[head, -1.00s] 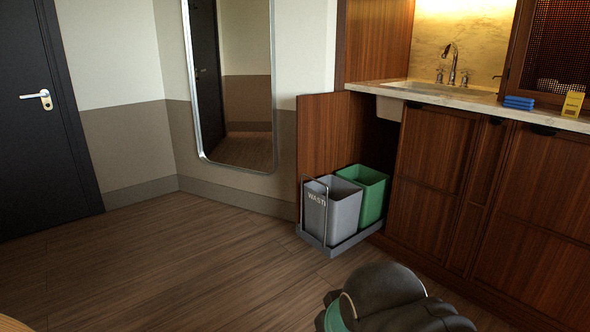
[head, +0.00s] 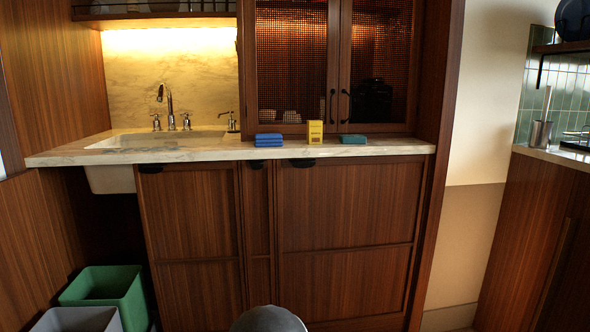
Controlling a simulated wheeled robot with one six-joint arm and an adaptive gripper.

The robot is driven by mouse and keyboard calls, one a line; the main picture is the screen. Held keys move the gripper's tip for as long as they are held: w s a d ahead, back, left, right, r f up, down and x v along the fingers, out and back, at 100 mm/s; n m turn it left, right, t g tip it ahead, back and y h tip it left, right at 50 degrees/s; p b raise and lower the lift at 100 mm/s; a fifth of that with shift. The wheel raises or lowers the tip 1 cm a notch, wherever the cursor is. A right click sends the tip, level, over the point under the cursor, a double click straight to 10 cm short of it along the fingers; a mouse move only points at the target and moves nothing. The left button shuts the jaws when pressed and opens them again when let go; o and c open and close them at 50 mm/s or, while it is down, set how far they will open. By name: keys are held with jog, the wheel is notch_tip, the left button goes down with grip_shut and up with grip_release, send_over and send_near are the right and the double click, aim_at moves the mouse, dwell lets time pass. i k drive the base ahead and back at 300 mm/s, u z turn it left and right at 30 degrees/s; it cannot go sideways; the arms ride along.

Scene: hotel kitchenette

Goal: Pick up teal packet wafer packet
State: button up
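A teal packet (head: 354,139) lies flat on the marble counter (head: 215,153), near its right end and in front of the glass cabinet. A yellow packet (head: 315,132) stands upright just left of it. Blue folded cloths or packets (head: 268,140) lie stacked further left. Only a dark rounded part of my arm shows at the bottom edge of the head view. My gripper is not in the picture, so its state is hidden.
A sink with a tap (head: 170,107) is at the counter's left. A green bin (head: 106,290) and a grey bin (head: 78,320) stand on the floor at the lower left. Another counter (head: 565,155) is at the right.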

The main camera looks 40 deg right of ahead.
aim_at(345, 139)
jog(key=z, duration=1.25)
jog(key=i, duration=1.05)
jog(key=z, duration=0.85)
